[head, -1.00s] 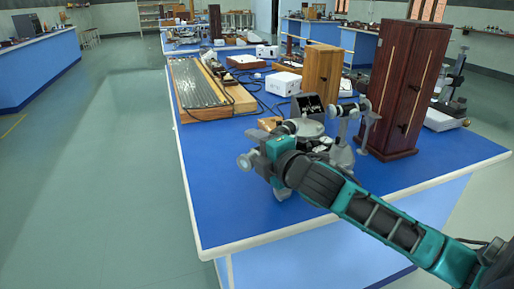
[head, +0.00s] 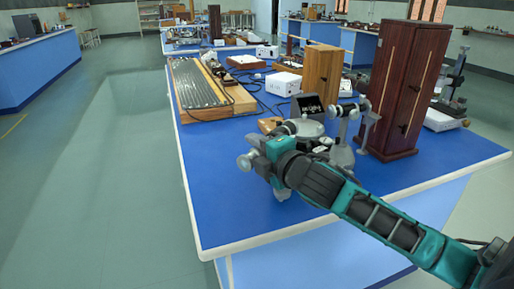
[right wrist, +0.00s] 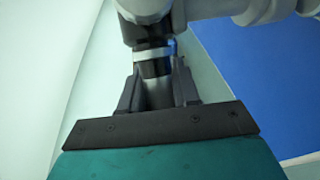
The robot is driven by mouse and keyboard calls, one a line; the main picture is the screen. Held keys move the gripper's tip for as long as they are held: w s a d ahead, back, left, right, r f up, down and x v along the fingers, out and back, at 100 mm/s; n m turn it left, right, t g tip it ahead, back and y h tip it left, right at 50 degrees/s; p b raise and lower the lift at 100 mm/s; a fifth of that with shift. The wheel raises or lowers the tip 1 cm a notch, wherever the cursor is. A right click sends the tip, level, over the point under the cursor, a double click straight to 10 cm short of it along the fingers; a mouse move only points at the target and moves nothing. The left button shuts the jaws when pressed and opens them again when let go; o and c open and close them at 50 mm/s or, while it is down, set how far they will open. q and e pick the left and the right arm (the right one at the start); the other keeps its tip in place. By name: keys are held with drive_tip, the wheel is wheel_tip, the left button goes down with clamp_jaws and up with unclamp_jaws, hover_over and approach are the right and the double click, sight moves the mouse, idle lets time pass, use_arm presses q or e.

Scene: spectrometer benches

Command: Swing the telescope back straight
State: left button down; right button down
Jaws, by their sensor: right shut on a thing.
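The grey spectrometer (head: 341,154) stands on the near part of the blue bench, with its round table on top. Its telescope points toward the left front, and the eyepiece end (head: 244,162) shows left of my gripper. My right gripper (head: 265,158) is at the telescope and hides part of it. In the right wrist view the two dark fingers (right wrist: 157,78) are shut around the telescope's dark tube (right wrist: 152,53), which has a pale ring. The collimator (head: 352,109) is on the spectrometer's right side. My left gripper is not in view.
A tall dark wooden cabinet (head: 404,88) stands close right of the spectrometer. A lighter wooden box (head: 321,74), a small dark display (head: 307,106) and a white box (head: 283,83) are behind. The bench top (head: 225,205) at the front left is clear.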

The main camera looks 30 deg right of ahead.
use_arm(q)
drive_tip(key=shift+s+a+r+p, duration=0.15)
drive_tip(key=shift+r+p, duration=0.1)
drive_tip(key=shift+p, duration=0.3)
use_arm(e)
drive_tip(key=w+m+g+h, duration=0.3)
drive_tip(key=w+m+h, duration=0.4)
drive_tip(key=w, duration=0.6)
drive_tip(key=shift+h, duration=1.2)
drive_tip(key=shift+s, duration=0.1)
drive_tip(key=c, duration=0.9)
unclamp_jaws()
use_arm(q)
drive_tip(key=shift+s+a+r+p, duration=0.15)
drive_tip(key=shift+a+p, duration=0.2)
drive_tip(key=shift+p, duration=0.3)
use_arm(e)
drive_tip(key=v, duration=1.3)
